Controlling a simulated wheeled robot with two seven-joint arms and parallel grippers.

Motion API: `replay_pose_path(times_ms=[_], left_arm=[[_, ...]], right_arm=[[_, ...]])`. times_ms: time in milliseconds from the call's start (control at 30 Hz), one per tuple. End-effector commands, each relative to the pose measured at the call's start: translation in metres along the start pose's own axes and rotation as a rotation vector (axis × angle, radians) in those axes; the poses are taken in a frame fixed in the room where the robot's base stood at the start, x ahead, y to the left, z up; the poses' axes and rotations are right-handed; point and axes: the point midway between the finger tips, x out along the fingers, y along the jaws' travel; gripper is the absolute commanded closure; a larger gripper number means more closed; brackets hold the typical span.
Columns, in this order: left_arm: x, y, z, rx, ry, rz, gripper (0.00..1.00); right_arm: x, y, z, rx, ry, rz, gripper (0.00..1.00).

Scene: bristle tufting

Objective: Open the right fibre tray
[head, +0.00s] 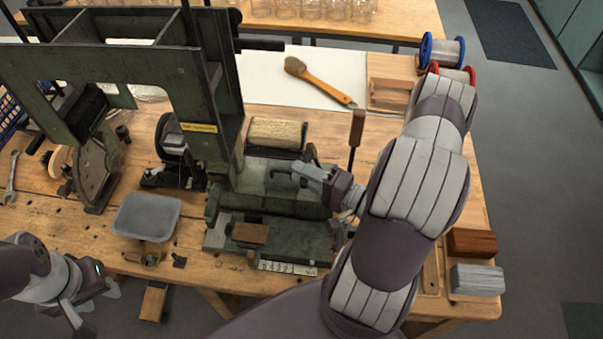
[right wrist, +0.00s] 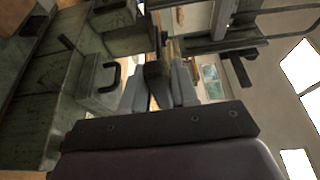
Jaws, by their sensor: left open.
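The green machine (head: 265,190) stands mid-table. A tan fibre bundle (head: 275,133) lies in a dark holder at its back. I cannot tell for sure which part is the right fibre tray. A green block with a black bail handle (right wrist: 112,78) shows in the right wrist view, left of my fingers. My right gripper (head: 303,172) is low over the machine's right part. In the right wrist view its fingers (right wrist: 158,92) stand apart with a dark piece between them; contact is unclear. My left gripper (head: 96,300) is open and empty at the table's front left edge.
A grey tray (head: 147,217) sits left of the machine. An upright wooden-handled lever (head: 356,130) stands just behind my right wrist. A brush (head: 320,80), wire spools (head: 441,50) and wood blocks (head: 472,242) lie around. The tall green frame (head: 215,100) rises behind.

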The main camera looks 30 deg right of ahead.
Motion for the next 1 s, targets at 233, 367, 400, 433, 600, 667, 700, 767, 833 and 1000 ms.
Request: replay_pose_path(times_ms=[233, 367, 400, 433, 600, 667, 700, 767, 833, 1000], left_arm=[[0.000, 0.000, 0.000, 0.000, 0.000, 0.000, 0.57], [0.001, 0.000, 0.000, 0.000, 0.000, 0.000, 0.57], [0.001, 0.000, 0.000, 0.000, 0.000, 0.000, 0.57], [0.002, 0.000, 0.000, 0.000, 0.000, 0.000, 0.57], [0.010, 0.000, 0.001, 0.000, 0.000, 0.000, 0.57], [0.013, 0.000, 0.002, 0.000, 0.000, 0.000, 0.57], [0.015, 0.000, 0.002, 0.000, 0.000, 0.000, 0.57], [0.017, 0.000, 0.002, 0.000, 0.000, 0.000, 0.57], [0.020, 0.000, 0.002, 0.000, 0.000, 0.000, 0.57], [0.023, 0.000, 0.003, 0.000, 0.000, 0.000, 0.57]], right_arm=[[0.000, 0.000, 0.000, -0.001, 0.000, 0.000, 0.53], [-0.002, 0.000, 0.000, 0.000, 0.001, 0.000, 0.53], [-0.004, 0.001, -0.001, 0.000, 0.003, 0.000, 0.53], [-0.007, 0.001, -0.001, 0.000, 0.002, 0.000, 0.53], [-0.040, 0.002, -0.003, -0.001, 0.009, -0.001, 0.53], [-0.054, 0.003, -0.003, -0.002, 0.010, 0.000, 0.53], [-0.065, 0.003, -0.003, -0.002, 0.010, 0.000, 0.53], [-0.081, 0.003, -0.003, -0.002, 0.011, 0.000, 0.53], [-0.098, 0.003, -0.003, -0.002, 0.008, 0.000, 0.53], [-0.123, 0.002, -0.003, -0.002, 0.004, -0.001, 0.53]])
